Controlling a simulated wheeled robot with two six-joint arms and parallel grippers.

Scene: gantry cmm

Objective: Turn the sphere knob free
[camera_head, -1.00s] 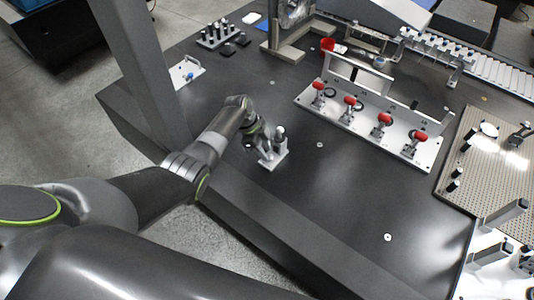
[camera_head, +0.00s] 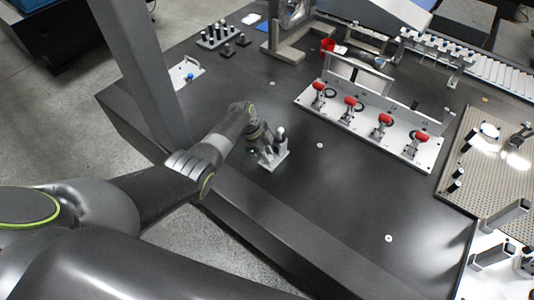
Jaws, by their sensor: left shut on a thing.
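A small light plate (camera_head: 275,162) sits on the dark table near its front edge. An upright post with a pale ball on top (camera_head: 281,132) stands on it. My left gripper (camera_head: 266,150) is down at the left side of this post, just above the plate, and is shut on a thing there. The thing between the fingers, which appears to be the sphere knob, is hidden by the gripper. The ball on top stays clear of the fingers. My right gripper is out of view.
A light fixture plate (camera_head: 420,155) with several red-handled clamps stands to the right. A perforated plate (camera_head: 490,195) lies at the far right. A grey column (camera_head: 150,75) rises at the left. The table in front of the clamps is clear.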

